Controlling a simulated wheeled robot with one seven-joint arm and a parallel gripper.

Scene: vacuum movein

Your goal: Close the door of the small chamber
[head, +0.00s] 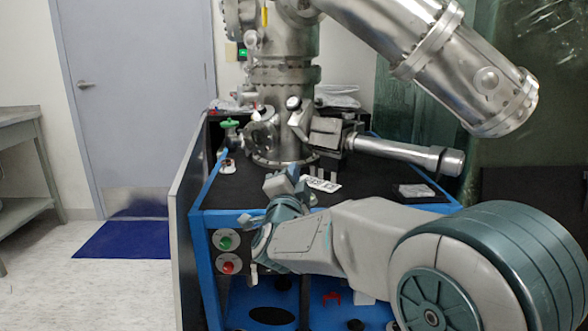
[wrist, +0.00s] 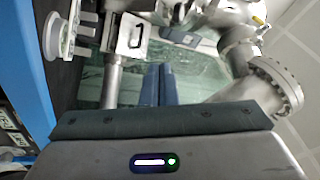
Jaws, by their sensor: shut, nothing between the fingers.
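The small chamber (head: 325,132) is a metal block beside the tall steel column, with a long horizontal cylinder (head: 400,152) running to its right. In the wrist view the block (wrist: 126,36) shows a dark rectangular opening at the upper left. A round flanged disc (head: 262,136) stands at its left; a pale round disc also shows in the wrist view (wrist: 66,30). I cannot tell for sure which part is the door or how far it is open. My gripper (head: 294,178) is in front of and below the chamber, apart from it. Its fingers (wrist: 158,86) are together and empty.
The steel column (head: 285,75) rises from the black tabletop of a blue-framed bench (head: 325,216). A thick steel tube (head: 450,65) overhangs the right side. Green and red buttons (head: 228,252) are on the bench front. A grey panel (head: 186,235) stands along its left edge.

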